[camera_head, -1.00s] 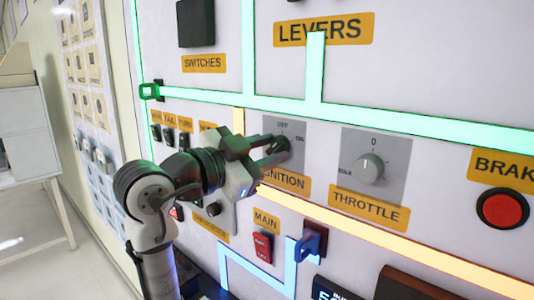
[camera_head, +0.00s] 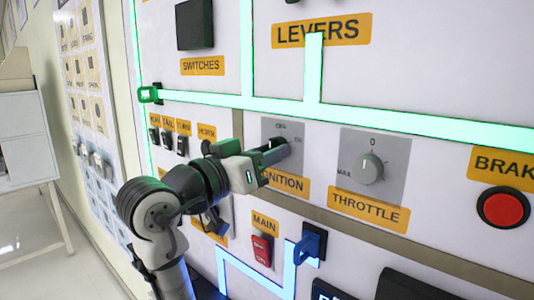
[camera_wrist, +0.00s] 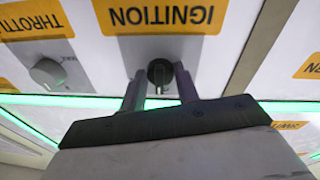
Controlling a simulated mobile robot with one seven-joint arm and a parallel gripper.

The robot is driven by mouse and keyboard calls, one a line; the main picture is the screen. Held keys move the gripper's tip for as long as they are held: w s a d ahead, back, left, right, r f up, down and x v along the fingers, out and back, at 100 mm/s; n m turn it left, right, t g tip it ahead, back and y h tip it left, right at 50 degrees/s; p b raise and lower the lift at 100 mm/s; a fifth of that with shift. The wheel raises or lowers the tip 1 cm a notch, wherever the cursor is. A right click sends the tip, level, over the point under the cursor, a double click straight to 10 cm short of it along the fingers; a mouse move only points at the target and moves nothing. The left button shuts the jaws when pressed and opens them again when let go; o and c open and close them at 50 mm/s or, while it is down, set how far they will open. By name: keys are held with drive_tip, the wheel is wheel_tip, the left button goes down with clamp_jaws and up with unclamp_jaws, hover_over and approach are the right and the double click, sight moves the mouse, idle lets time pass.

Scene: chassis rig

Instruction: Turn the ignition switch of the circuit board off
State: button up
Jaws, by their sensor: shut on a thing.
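The ignition switch (camera_head: 277,150) is a dark knob on a grey plate, with an OFF mark above it and an orange IGNITION label below. My gripper (camera_head: 272,154) reaches it from the left and is shut on the knob. In the wrist view the ignition knob (camera_wrist: 160,75) sits between the two fingertips of my gripper (camera_wrist: 160,88). A light stripe on the knob points along the fingers, toward the OFF side. The fingers partly hide the knob in the head view.
A throttle knob (camera_head: 369,168) is to the right on its own grey plate. A red brake button (camera_head: 503,208) is farther right. Below are a red MAIN switch (camera_head: 262,249) and a blue lever (camera_head: 308,246). Small switches (camera_head: 168,140) stand to the left.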

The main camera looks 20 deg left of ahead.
idle(0.4)
drive_tip(key=o, duration=1)
drive_tip(key=b+v, duration=0.4)
drive_tip(key=v, duration=1)
drive_tip(key=shift+d+b, duration=0.1)
drive_tip(key=shift+b, duration=0.25)
